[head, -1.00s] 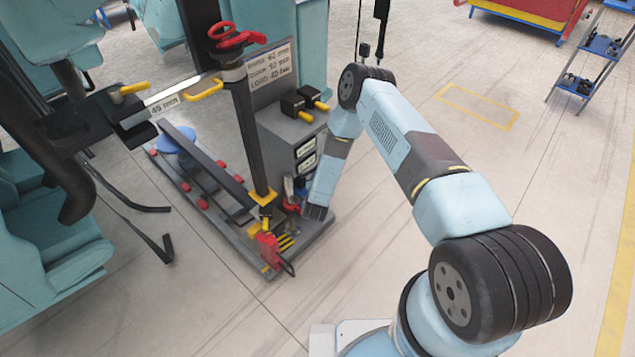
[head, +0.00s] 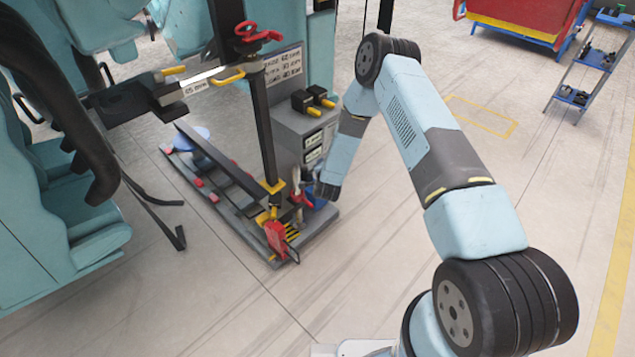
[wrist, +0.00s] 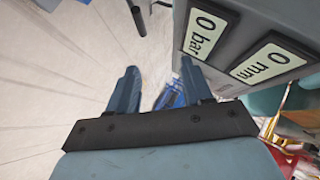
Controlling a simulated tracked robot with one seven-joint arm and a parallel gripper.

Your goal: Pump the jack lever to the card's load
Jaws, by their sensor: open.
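A grey cabinet (head: 300,120) bears two readouts, "0 bar" (wrist: 204,34) and "0 mm" (wrist: 272,64). Red parts (head: 299,195) stand by the cabinet's foot, and red and metal parts (wrist: 275,140) show at the wrist view's right. I cannot tell which is the jack lever. My gripper (wrist: 160,75) is open and empty, low beside the cabinet; it also shows in the head view (head: 328,190).
A blue object (wrist: 172,95) lies beyond my fingers. A red clamp-like part (head: 278,240) sits at the stand's front corner. Teal train bodywork (head: 60,220) fills the left. Open floor (head: 400,230) lies to the right.

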